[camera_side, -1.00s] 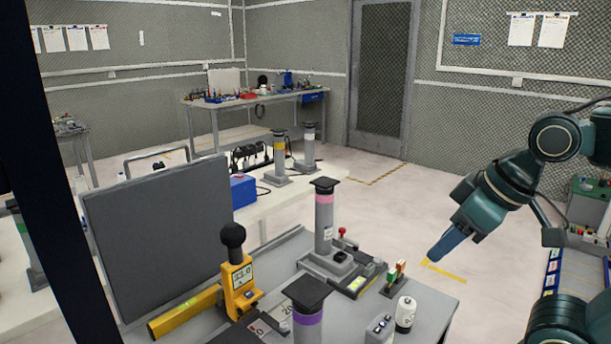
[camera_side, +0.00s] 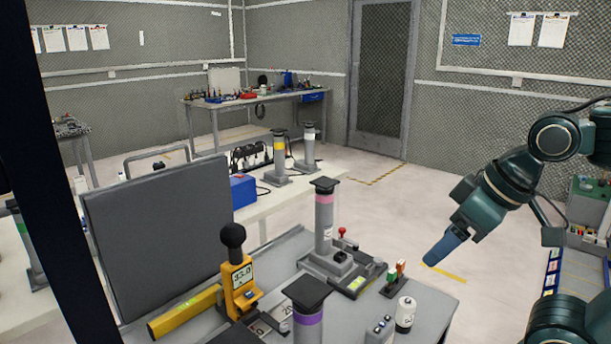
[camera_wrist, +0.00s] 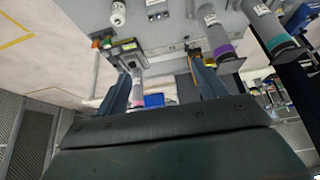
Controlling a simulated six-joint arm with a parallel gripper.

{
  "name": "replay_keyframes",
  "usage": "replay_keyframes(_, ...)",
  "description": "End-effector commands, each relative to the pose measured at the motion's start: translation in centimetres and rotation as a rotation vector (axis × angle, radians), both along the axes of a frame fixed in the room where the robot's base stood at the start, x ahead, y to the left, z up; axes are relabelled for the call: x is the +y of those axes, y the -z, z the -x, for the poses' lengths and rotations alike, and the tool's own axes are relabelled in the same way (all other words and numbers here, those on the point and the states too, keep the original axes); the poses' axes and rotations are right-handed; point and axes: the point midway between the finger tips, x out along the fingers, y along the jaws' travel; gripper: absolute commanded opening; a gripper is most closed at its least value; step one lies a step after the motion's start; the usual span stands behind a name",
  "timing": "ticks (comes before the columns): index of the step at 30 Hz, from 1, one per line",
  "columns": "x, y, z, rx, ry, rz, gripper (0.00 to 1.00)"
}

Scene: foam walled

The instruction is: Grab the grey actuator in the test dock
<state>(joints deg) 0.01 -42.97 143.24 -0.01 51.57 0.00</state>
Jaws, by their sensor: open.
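A grey actuator with a pink band and black square top (camera_side: 324,220) stands upright in a grey dock (camera_side: 318,262) with a red-knobbed lever beside it. A second grey actuator with a purple band (camera_side: 308,318) stands at the front of the bench. I cannot read a label saying which dock is the test dock. My gripper (camera_side: 433,259) is in the air right of the bench, apart from both actuators. In the wrist view its blue fingers (camera_wrist: 160,66) are spread and empty. The pink-banded actuator (camera_wrist: 138,90) shows beyond the left finger; the purple-banded one (camera_wrist: 218,38) is at upper right.
A yellow gauge stand (camera_side: 240,285) and a dark upright panel (camera_side: 160,235) are on the bench's left.

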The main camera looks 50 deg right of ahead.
Motion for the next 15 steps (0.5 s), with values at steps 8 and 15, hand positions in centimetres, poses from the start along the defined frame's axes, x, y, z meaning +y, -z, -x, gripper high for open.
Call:
replay_keyframes(8,-0.1,-0.5,-0.4,0.004,-0.012,0.009,0.70)
replay_keyframes(15,-0.5,-3.0,-3.0,0.040,-0.092,0.059,0.70)
